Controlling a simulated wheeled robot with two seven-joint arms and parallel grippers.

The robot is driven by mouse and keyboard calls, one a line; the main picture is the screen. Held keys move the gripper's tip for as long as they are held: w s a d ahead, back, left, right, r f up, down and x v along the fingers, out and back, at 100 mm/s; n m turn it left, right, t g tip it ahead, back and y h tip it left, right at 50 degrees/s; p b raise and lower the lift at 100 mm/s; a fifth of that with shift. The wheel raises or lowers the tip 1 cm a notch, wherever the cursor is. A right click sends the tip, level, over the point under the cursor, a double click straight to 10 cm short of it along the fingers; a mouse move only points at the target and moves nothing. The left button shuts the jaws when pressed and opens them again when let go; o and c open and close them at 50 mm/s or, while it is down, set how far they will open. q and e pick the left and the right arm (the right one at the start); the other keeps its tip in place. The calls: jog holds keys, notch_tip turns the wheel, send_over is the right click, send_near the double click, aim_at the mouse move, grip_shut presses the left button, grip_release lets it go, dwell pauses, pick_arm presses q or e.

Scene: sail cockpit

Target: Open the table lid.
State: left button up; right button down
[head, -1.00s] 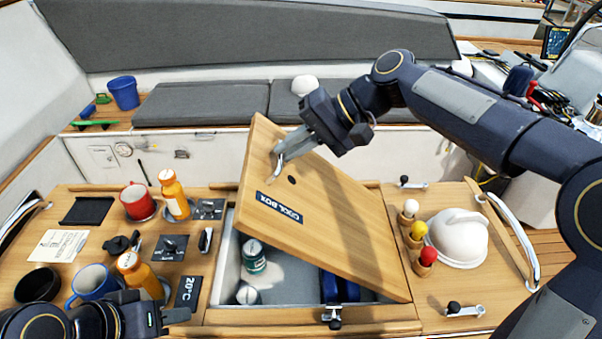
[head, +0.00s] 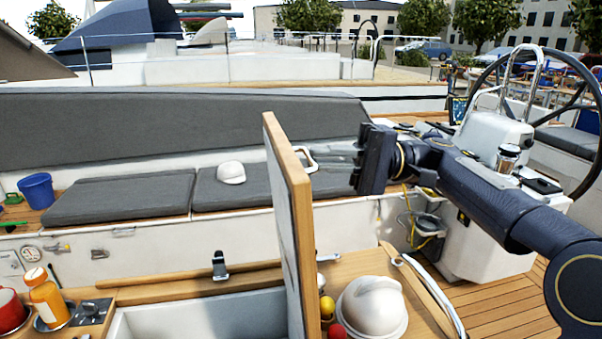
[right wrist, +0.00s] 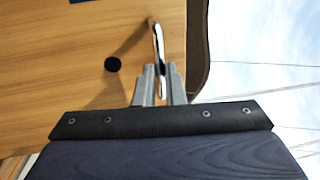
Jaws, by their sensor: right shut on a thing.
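The wooden table lid (head: 298,215) stands about upright, seen nearly edge-on in the head view, hinged on the right side of the open box. Its wooden face (right wrist: 100,65) fills the left of the right wrist view. My right gripper (head: 318,160) is to the right of the lid, shut on the metal lid handle (head: 307,158). The handle also shows between the fingers in the right wrist view (right wrist: 158,50). The open box (head: 200,316) below has a pale rim and inner wall; its contents are out of view. My left gripper is not in view.
A white cap-like object (head: 373,308) sits on the table right of the lid, beside a yellow-topped (head: 327,307) and a red-topped (head: 337,331) item. An orange bottle (head: 47,298) and red mug (head: 12,310) stand at left. The steering pedestal (head: 490,150) is at right.

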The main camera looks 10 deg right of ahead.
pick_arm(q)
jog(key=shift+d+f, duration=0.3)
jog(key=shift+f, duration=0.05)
pick_arm(e)
jog(key=shift+d+y, duration=0.3)
jog(key=shift+d, duration=0.7)
jog(key=c, duration=1.5)
grip_release()
jog(key=shift+f, duration=0.1)
pick_arm(q)
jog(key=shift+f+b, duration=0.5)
jog(key=shift+b, duration=0.2)
pick_arm(e)
jog(key=d+f, duration=0.1)
jog(key=d, duration=0.6)
jog(key=shift+d+f, duration=0.15)
jog(key=shift+d, duration=0.15)
